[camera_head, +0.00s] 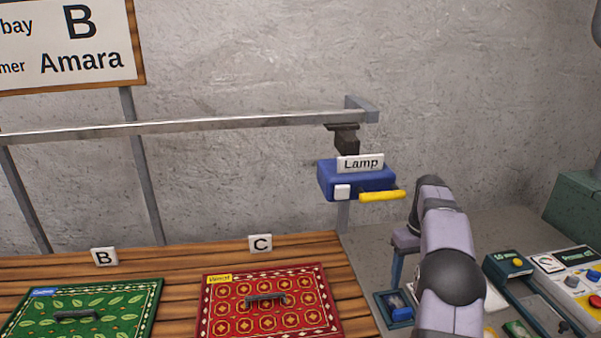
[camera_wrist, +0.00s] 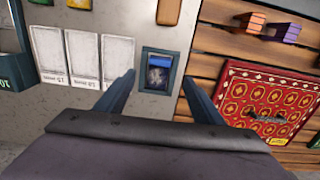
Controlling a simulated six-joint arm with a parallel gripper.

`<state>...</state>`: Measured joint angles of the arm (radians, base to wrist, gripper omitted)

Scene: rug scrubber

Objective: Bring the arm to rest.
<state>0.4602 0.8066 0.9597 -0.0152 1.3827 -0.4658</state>
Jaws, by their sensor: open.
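My arm (camera_head: 447,265) stands at the right of the head view, its purple-grey links and dark joint in front of the grey counter. My gripper (camera_wrist: 157,74) is open in the wrist view, its two fingers apart with nothing held between them. In the head view my gripper (camera_head: 397,268) shows only in part, pointing down left of the arm links. Below the open fingers is a small dark tray with a blue-topped item (camera_wrist: 160,60). The tray also shows in the head view (camera_head: 383,298); the fingers look above it, but their height is hard to tell.
A blue lamp box (camera_head: 340,178) with a yellow lever (camera_head: 382,195) hangs from a rail left of my arm. A red rug (camera_head: 270,322) and a green rug (camera_head: 100,318) lie on the wooden table. A control panel (camera_head: 575,285) stands at right.

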